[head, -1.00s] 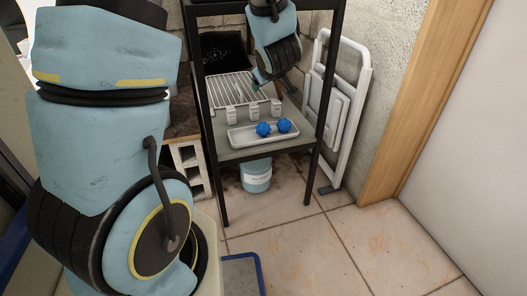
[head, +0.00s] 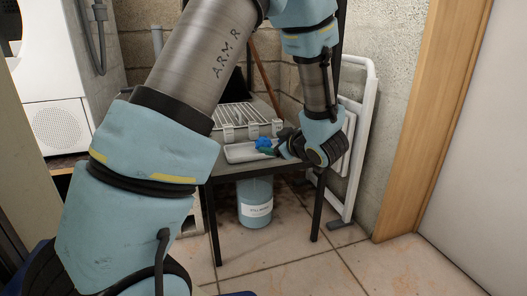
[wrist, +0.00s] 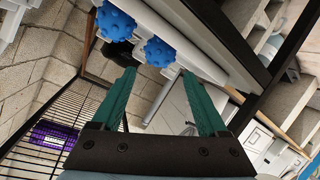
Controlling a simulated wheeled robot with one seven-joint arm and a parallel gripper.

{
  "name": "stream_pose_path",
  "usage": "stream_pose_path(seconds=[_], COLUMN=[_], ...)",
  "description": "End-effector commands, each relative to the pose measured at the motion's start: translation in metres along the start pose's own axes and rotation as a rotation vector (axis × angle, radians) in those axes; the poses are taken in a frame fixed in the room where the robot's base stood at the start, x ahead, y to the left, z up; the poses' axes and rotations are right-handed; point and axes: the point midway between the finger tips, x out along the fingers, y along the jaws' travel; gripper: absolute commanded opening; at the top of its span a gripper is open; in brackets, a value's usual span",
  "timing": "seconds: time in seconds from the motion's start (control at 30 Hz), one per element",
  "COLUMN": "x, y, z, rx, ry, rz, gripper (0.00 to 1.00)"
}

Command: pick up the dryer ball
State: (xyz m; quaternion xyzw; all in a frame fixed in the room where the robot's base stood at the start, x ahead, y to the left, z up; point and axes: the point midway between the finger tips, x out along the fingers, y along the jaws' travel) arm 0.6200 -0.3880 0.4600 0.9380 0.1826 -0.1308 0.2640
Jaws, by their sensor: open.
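Two blue knobbly dryer balls show in the wrist view, one at the upper left (wrist: 116,22) and one nearer the middle (wrist: 160,52). They sit on a white tray (wrist: 193,55). In the head view I make out blue dryer ball (head: 264,143) surface on the tray (head: 238,154), partly hidden by my gripper. My gripper (wrist: 158,74) is open, its two green fingers apart and empty. The nearer ball appears just beyond the fingertips, roughly in line with the gap. I cannot tell whether either finger touches it.
The tray is on a dark-framed stand (head: 230,170), in front of a white wire rack (head: 238,115). A labelled bucket (head: 255,203) stands on the floor beneath. A folded white step stool (head: 357,130) leans at the right, close to my arm. The tiled floor in front is open.

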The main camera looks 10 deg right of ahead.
Motion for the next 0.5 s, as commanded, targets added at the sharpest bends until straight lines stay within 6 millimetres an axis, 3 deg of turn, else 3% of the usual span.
stream_pose_path(seconds=[0.1,0.27,0.5], x=[0.017,0.027,0.063], y=[-0.002,-0.001,-0.003], z=[0.002,0.002,0.003], rx=[-0.002,-0.001,-0.003], ry=[0.001,0.000,0.001], rz=[-0.001,0.000,-0.002], gripper=[0.77,0.77,0.77])
